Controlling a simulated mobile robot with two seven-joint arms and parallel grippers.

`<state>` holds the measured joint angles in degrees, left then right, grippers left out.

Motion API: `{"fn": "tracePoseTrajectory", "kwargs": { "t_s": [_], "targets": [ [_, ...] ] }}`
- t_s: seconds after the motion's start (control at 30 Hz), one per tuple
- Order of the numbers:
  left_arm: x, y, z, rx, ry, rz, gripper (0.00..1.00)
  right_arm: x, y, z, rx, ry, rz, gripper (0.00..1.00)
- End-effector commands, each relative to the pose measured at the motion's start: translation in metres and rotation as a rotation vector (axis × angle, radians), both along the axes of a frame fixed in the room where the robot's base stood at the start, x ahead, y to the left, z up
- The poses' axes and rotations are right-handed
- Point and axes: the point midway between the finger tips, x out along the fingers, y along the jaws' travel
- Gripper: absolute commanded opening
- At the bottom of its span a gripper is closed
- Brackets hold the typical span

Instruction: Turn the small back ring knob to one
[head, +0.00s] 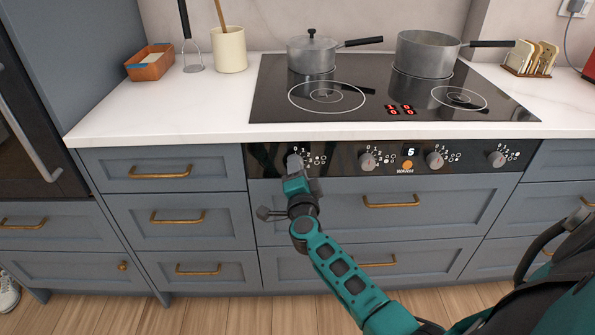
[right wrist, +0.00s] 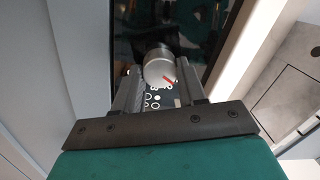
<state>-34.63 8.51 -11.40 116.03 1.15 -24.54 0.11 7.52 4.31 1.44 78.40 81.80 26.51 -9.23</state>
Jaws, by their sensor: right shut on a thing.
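My right gripper (head: 297,172) is at the leftmost knob on the black panel under the hob. In the right wrist view its two fingers (right wrist: 158,88) stand either side of this round silver knob (right wrist: 160,66), shut on it. A red pointer line on the knob's face slants toward the lower right of that view. The knob is mostly hidden by the gripper in the head view. Three other silver knobs sit along the panel: one left of the display (head: 368,161), one right of it (head: 434,160) and one far right (head: 497,159). My left gripper is not in view.
The black hob (head: 270,100) carries a lidded pot (head: 312,58) and a saucepan (head: 425,55) at the back; its front rings are bare. The panel display (head: 411,153) reads 5. Blue drawers (head: 340,225) with brass handles lie below. The counter's front left is clear.

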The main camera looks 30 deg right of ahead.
Motion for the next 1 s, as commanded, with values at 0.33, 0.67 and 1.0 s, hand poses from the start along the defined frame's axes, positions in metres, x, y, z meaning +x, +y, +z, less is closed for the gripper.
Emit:
{"fn": "tracePoseTrajectory", "kwargs": {
  "t_s": [0.33,0.67,1.0],
  "targets": [
    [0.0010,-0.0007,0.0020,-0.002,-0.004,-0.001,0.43,-0.0001,0.0009,-0.0011,0.009,-0.003,0.002,0.10],
    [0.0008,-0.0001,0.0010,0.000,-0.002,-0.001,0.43,-0.0001,0.0006,-0.0006,0.007,-0.003,0.001,0.64],
    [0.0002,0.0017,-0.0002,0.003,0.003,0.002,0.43,-0.0043,0.0026,-0.0005,0.008,-0.003,0.001,0.66]
  ]
}}
